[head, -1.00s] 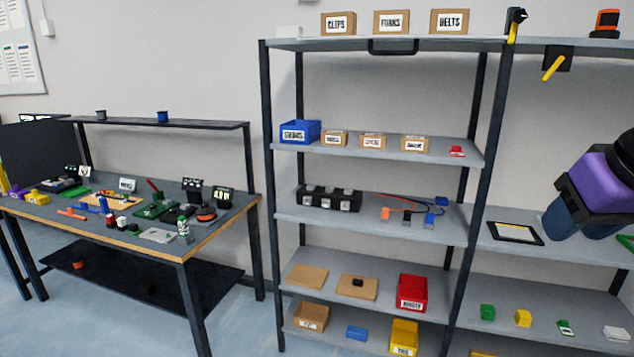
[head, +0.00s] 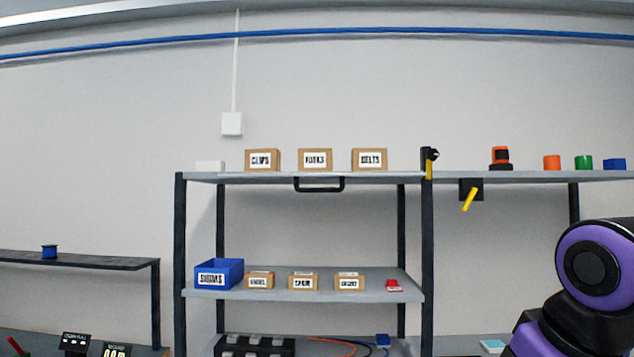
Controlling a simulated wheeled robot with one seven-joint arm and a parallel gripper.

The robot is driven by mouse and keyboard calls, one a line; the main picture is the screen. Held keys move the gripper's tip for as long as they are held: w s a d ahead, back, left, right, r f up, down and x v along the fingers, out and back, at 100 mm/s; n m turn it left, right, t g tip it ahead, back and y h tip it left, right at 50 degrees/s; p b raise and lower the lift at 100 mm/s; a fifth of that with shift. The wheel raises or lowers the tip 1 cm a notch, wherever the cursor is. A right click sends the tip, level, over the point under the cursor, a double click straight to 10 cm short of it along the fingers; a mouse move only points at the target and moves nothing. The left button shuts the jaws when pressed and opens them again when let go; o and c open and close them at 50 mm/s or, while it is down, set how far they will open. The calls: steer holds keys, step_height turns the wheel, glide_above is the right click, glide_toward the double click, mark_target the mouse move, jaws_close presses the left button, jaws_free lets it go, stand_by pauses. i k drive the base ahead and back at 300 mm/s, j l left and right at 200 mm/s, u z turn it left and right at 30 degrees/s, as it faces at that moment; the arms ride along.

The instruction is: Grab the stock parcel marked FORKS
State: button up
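The FORKS parcel (head: 315,159) is a small brown box with a white label. It stands upright on the top shelf (head: 375,177) of the rack, between the CLIPS box (head: 262,159) and the BELTS box (head: 369,159). A black handle-like bar (head: 319,185) hangs at the shelf's front edge just below it. My purple and black arm shows at the lower right, well apart from the parcel. My gripper is not visible in the head view.
A blue SHIMS bin (head: 219,274) and small labelled boxes (head: 303,282) stand on the shelf below. A black and yellow tool (head: 429,160) sits at the right rack post. An orange and black object (head: 501,157) and coloured pieces (head: 551,162) stand on the right top shelf.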

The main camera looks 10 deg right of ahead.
mark_target(308, 160)
steer(key=i+j+z, duration=0.2)
steer(key=i+j, duration=0.15)
steer(key=i+j+z, duration=0.2)
steer(key=i+j, duration=0.2)
steer(key=i, duration=0.15)
steer(key=i+j+z, duration=0.2)
steer(key=i+j, duration=0.2)
steer(key=i+j+z, duration=0.15)
steer(key=i+j, duration=0.2)
steer(key=j, duration=0.2)
steer(key=i+j+z, duration=0.2)
steer(key=j, duration=0.4)
steer(key=k+j, duration=0.1)
steer(key=k, duration=0.1)
